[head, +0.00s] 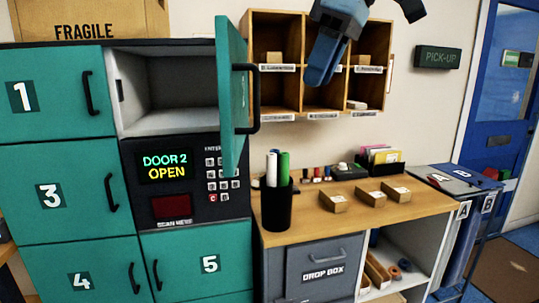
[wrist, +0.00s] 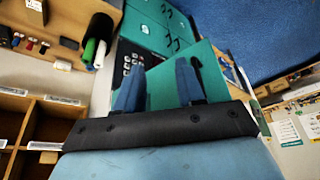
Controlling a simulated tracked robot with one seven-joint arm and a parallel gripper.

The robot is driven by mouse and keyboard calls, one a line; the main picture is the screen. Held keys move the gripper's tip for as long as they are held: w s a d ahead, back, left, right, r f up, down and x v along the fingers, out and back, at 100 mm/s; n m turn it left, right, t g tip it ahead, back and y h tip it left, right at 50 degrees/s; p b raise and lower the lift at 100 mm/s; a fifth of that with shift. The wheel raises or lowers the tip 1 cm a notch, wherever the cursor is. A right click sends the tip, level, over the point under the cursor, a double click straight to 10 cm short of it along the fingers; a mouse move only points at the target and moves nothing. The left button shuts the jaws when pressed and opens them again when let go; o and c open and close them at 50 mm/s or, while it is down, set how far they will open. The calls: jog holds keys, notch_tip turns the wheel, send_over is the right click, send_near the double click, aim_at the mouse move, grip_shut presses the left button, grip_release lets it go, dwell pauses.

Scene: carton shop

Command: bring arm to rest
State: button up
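My gripper (head: 321,70) hangs at the top of the head view, in front of the wooden pigeonhole shelf (head: 386,60) and right of the open locker door (head: 231,95). In the wrist view my gripper (wrist: 160,72) has its two blue fingers spread apart with nothing between them. The teal door fills part of the background there. In the head view, the part of the locker compartment (head: 168,85) that shows is empty. The locker panel (head: 165,168) reads "DOOR 2 OPEN".
A black pen cup (head: 277,208) and several small cartons (head: 370,195) stand on the wooden counter (head: 310,222). A fragile carton (head: 82,20) sits on the lockers. A drop box (head: 322,272) is below the counter. The open door juts out left of my gripper.

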jog(key=s+d+f+m+t+h, duration=0.1)
jog(key=d+f+m, duration=0.5)
jog(key=f, duration=0.6)
jog(key=s+d+f+m+t+h, duration=0.2)
jog(key=d+f+m, duration=0.4)
jog(key=d+f, duration=0.3)
notch_tip(320, 180, down, 4)
jog(key=shift+s+r+t+h, duration=0.25)
jog(key=shift+s+t+h, duration=0.05)
jog(key=shift+s+h, duration=0.25)
